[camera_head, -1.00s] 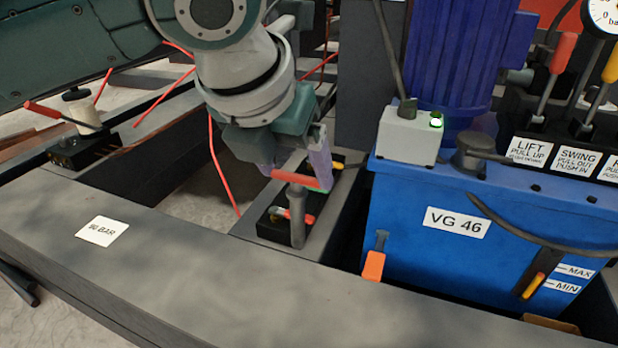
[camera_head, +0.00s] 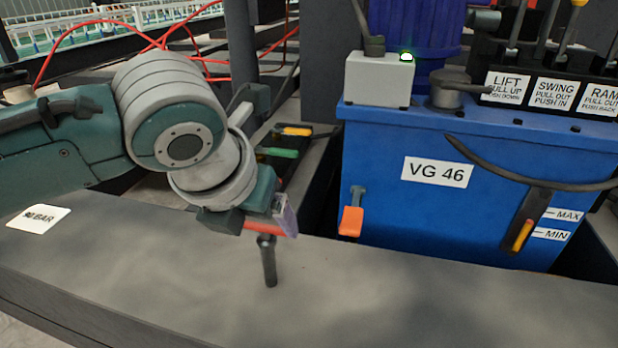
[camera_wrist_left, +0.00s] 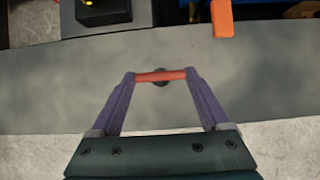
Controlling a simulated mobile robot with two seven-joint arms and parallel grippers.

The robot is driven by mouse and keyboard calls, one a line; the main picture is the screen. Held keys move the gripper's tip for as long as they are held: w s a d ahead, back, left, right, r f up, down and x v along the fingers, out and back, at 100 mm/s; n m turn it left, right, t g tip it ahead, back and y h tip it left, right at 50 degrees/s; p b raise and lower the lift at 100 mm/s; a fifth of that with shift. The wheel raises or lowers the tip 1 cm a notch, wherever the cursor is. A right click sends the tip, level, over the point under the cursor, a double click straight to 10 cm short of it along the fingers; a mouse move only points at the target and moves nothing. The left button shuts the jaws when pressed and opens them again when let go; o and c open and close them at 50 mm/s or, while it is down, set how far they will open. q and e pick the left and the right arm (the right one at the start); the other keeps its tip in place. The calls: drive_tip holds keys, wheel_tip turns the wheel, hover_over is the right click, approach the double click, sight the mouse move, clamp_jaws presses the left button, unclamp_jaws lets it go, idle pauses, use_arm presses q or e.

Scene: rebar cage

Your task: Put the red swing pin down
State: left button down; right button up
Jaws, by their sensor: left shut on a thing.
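The red swing pin has a red crossbar handle and a dark grey shank. In the head view its shank (camera_head: 267,262) hangs down, roughly upright, in front of or over the grey beam (camera_head: 350,285). My left gripper (camera_head: 278,222) is shut on the red handle. In the left wrist view the handle (camera_wrist_left: 160,75) spans between the two purple fingers of the left gripper (camera_wrist_left: 160,78), with the grey beam surface below. I cannot tell whether the shank's lower end touches the beam. My right gripper is not in view.
A black holder with green- and yellow-handled pieces (camera_head: 283,153) lies behind the gripper. The blue VG 46 tank (camera_head: 400,210) stands to the right, with an orange-handled piece (camera_head: 351,221) on its front. A white bar-marked label (camera_head: 39,216) lies at left. The beam's right part is clear.

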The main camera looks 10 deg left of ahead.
use_arm(q)
unclamp_jaws()
drive_tip(key=p+v, duration=0.9)
drive_tip(key=v, duration=0.2)
drive_tip(key=s+d+n+h, duration=0.2)
drive_tip(key=s+d+n, duration=0.25)
drive_tip(key=n, duration=0.25)
drive_tip(key=s+a+n+g+y, duration=0.1)
drive_tip(key=s+a+n, duration=0.3)
drive_tip(key=n, duration=0.9)
drive_tip(key=s+a+f+n+g+y, duration=0.1)
drive_tip(key=s+a+n, duration=0.4)
drive_tip(key=s+n, duration=0.5)
drive_tip(key=n, duration=0.4)
drive_tip(key=shift+s+f, duration=0.15)
drive_tip(key=shift+s, duration=0.15)
